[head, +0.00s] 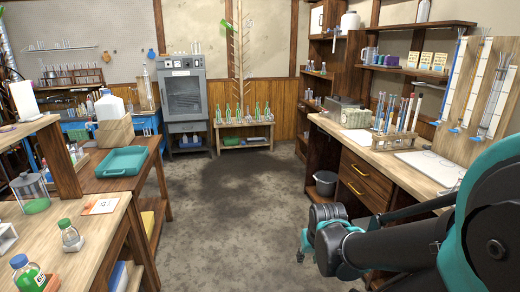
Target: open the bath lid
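I cannot clearly pick out a bath with a lid. A low grey metallic box (341,103) stands at the far end of the right bench and could be the bath; it is too small to tell whether it has a lid or how that stands. My arm, black and teal, reaches in from the lower right in front of the right bench. Its gripper fingers do not show, so I see nothing held.
The right bench (436,167) carries a pale block (357,116) and a tube rack (397,141). A teal tray (121,162) lies on the left table. The floor between is clear, up to a grey oven (184,97).

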